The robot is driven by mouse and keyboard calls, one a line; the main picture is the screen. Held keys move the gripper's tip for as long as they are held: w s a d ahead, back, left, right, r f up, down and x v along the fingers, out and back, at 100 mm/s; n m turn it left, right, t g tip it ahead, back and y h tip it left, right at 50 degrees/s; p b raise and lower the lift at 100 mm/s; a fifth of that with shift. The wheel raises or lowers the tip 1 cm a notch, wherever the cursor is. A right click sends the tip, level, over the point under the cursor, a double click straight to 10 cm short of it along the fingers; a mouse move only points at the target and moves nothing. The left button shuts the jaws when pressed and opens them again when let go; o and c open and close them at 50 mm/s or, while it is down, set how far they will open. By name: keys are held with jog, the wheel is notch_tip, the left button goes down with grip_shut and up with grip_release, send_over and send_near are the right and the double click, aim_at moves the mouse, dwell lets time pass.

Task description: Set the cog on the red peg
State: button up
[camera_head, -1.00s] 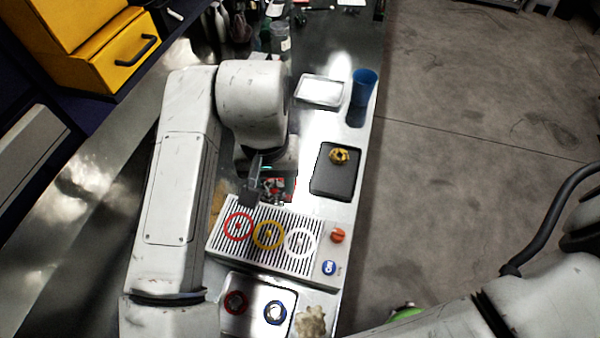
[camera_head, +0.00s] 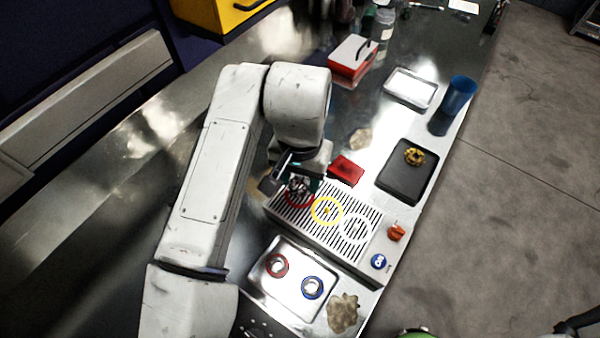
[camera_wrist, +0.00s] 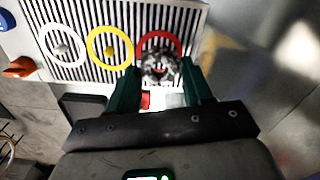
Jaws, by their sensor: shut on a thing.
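A grey toothed cog (camera_wrist: 160,67) is between the fingertips of my gripper (camera_wrist: 163,84) in the wrist view. The gripper is shut on it. In the head view the cog (camera_head: 299,187) appears over the red ring (camera_head: 300,204) at the left end of a slotted white panel (camera_head: 338,246). The red ring (camera_wrist: 147,37) also shows beyond the cog in the wrist view. The red peg is not clearly seen; a little red shows at the cog's middle. I cannot tell whether the cog touches the peg.
A yellow ring (camera_head: 327,223) and a white ring (camera_head: 343,229) follow to the right, then an orange knob (camera_head: 396,233). A metal tray (camera_head: 262,290) with two small rings lies in front. A black tray (camera_head: 389,190) holds a golden cog (camera_head: 414,156). A red block (camera_head: 346,169) lies behind the panel.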

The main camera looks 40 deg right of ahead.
jog(key=shift+f+b, duration=0.35)
jog(key=shift+f, duration=0.45)
jog(key=shift+f, duration=0.6)
dwell(1.2)
jog(key=o, duration=0.8)
jog(key=shift+r, duration=0.1)
notch_tip(320, 180, up, 11)
jog(key=p, duration=0.5)
jog(key=shift+p, duration=0.4)
dwell(0.4)
